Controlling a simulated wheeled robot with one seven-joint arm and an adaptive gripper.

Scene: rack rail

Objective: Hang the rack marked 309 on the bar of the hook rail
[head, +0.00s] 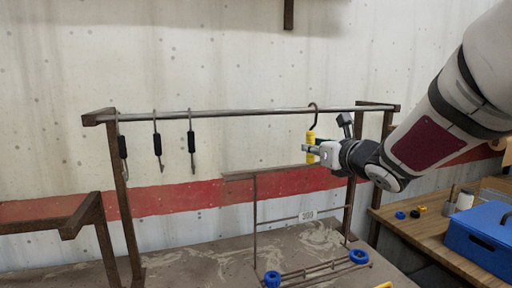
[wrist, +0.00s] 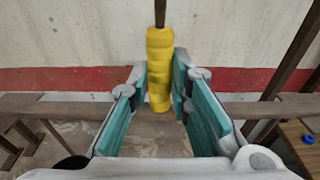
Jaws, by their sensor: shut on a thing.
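The tag's number is too small to read surely. A yellow grip (head: 311,137) rises above the beam, with a dark hook (head: 313,107) on top. The hook's curve overlaps the hook rail's bar (head: 245,112), its top just above it; I cannot tell whether it rests on it. My gripper (head: 311,150) is shut on the yellow grip (wrist: 159,65), between the fingers in the wrist view.
Several black-gripped hooks (head: 157,144) hang at the bar's left part. The bar between them and the rack is clear. Brown posts (head: 120,180) hold the bar's ends. A wooden bench at right carries a blue box (head: 480,238) and small items.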

